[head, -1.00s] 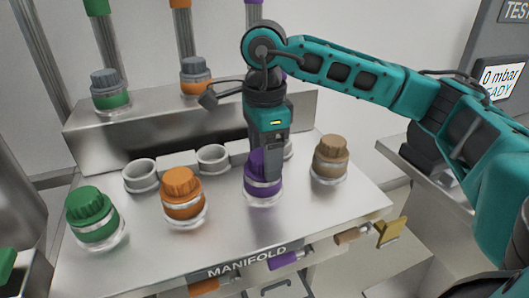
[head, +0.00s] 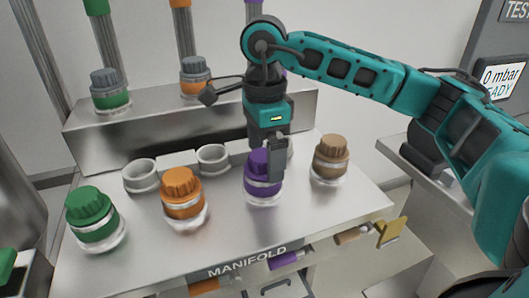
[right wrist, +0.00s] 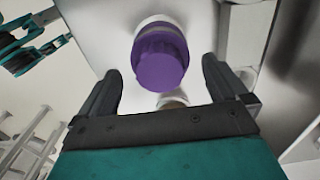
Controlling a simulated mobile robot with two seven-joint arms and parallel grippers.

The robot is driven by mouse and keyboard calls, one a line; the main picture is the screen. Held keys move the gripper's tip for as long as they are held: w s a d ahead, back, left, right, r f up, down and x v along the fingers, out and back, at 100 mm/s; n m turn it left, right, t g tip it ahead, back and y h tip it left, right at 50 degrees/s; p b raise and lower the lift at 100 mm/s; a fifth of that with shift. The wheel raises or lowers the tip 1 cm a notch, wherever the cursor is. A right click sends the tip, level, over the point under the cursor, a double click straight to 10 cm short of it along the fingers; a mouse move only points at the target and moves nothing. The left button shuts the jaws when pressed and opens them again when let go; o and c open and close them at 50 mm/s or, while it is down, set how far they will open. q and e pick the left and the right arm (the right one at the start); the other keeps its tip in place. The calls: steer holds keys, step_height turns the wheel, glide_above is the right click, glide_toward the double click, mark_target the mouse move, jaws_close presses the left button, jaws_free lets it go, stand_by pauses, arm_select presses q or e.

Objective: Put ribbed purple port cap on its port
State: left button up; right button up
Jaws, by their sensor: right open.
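The ribbed purple cap (head: 260,174) sits upright on a clear-and-metal base on the manifold top, in the front row. It also shows in the right wrist view (right wrist: 160,62), ahead of the fingers and roughly centred between them. My right gripper (head: 275,163) is open beside and above the cap, with one dark finger in front of its right part. In the right wrist view its two fingers (right wrist: 160,80) stand wide apart with clear gaps to the cap. My left gripper is not in view.
Green (head: 94,212), orange (head: 182,192) and brown (head: 331,158) capped ports share the manifold (head: 140,240). Open grey rings (head: 213,158) lie behind them. Grey caps (head: 195,68) stand on a raised ledge with pipes above. A display console (head: 500,80) stands at the right.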

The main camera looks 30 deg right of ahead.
arm_select(q)
steer(key=p, duration=0.1)
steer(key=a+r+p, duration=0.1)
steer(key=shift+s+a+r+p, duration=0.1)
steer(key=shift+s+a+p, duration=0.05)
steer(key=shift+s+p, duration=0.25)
arm_select(e)
step_height(320, 180, up, 12)
